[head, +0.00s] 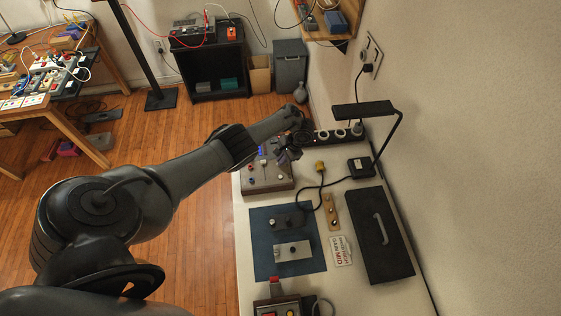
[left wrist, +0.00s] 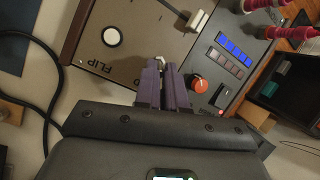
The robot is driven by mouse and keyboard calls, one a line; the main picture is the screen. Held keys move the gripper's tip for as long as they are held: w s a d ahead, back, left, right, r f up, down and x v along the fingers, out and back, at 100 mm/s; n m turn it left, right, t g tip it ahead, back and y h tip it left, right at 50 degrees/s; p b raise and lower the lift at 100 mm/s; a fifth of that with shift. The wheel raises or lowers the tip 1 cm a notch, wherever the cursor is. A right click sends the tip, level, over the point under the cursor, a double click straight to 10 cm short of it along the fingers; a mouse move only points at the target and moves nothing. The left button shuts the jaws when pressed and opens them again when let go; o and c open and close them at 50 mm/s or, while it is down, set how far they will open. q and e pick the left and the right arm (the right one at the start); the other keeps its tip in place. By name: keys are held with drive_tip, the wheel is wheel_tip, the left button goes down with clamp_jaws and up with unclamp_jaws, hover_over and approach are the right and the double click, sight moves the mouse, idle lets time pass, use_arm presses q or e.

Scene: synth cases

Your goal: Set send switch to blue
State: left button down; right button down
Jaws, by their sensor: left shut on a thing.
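The synth case (head: 265,185) sits on the bench, and its brown panel (left wrist: 130,25) with the word FLIP fills the upper left wrist view. My left gripper (head: 290,153) reaches over the case. In the left wrist view its purple fingers (left wrist: 165,82) are closed together at a small pale switch lever (left wrist: 161,62), mostly hidden by the fingertips. I cannot read a label naming it as the send switch. A row of blue-lit blocks (left wrist: 234,48) lies on the grey panel to the right. My right gripper is not in view.
Near the fingers are an orange knob (left wrist: 201,83), a white round button (left wrist: 112,37) and a white-capped lever (left wrist: 197,20). Red plugs (left wrist: 265,5) stand at the upper right. A blue mat (head: 262,263), black lamp (head: 363,110) and black case (head: 378,238) share the bench.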

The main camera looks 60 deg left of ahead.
use_arm(q)
drive_tip(key=shift+w+d+f+g+b, duration=0.1)
drive_tip(key=shift+g+b, duration=0.3)
drive_tip(key=c, duration=1.2)
unclamp_jaws()
drive_tip(key=p+v, duration=0.3)
drive_tip(key=v, duration=0.7)
drive_tip(key=shift+w+d+r+p, duration=0.1)
drive_tip(key=shift+d+r+p, duration=0.05)
drive_tip(key=shift+r+p, duration=0.2)
